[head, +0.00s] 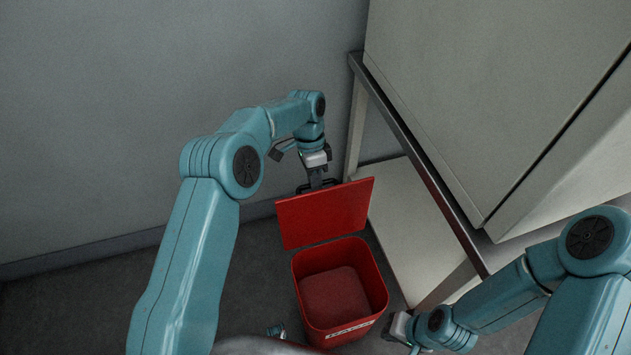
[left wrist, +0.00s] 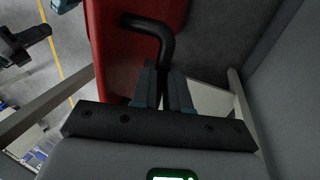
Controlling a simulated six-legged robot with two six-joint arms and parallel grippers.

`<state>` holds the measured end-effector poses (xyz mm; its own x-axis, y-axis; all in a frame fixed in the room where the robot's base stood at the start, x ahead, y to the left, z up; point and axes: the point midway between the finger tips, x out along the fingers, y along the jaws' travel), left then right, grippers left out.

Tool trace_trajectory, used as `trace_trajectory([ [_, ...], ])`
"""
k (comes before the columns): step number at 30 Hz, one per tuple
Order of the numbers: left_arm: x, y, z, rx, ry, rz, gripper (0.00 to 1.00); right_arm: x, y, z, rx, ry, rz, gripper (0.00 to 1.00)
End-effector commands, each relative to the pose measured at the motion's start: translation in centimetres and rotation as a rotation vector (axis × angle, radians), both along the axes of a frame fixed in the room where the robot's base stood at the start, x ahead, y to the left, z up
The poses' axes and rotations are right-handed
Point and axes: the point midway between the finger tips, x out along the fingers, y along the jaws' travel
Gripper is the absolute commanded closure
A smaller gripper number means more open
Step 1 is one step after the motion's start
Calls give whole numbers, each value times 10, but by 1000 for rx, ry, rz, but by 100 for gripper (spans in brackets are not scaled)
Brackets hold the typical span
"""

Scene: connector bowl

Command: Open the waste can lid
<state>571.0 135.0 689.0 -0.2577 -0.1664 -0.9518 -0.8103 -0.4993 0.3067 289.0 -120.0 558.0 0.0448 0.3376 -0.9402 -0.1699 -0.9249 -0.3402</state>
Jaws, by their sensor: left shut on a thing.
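The red waste can (head: 377,292) stands on the floor with its mouth open and its inside showing. Its red lid (head: 325,212) stands raised at the back edge of the can, tilted up. My left gripper (head: 317,180) is at the lid's upper edge, shut on the black lid handle. In the left wrist view the bent black handle (left wrist: 155,32) runs between the fingers of the left gripper (left wrist: 163,85), beside the red lid (left wrist: 112,50). My right gripper (head: 398,330) is low beside the can's front right; its jaws are too small to judge.
A grey wall (head: 120,110) stands behind and to the left. A metal-framed table (head: 420,165) with a large pale box (head: 480,90) on it stands close on the right. Its pale lower shelf (head: 400,215) is next to the can. The dark floor left of the can is mostly clear.

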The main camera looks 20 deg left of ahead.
Motion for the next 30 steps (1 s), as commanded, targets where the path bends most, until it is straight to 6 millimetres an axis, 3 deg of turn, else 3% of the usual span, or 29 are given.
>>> trace_trajectory([
  [1,-5,0,-12,3,22,-3,100,0,0,-2,0,0,0,100],
  [22,-3,2,-13,0,23,-5,100,0,0,-3,0,0,0,100],
  [23,-3,2,-13,1,24,-5,82,0,0,-3,0,0,0,100],
  [25,-2,2,-13,0,24,-6,60,0,0,-2,0,0,0,100],
  [30,0,2,-10,-1,18,-5,60,0,0,-2,0,0,0,100],
])
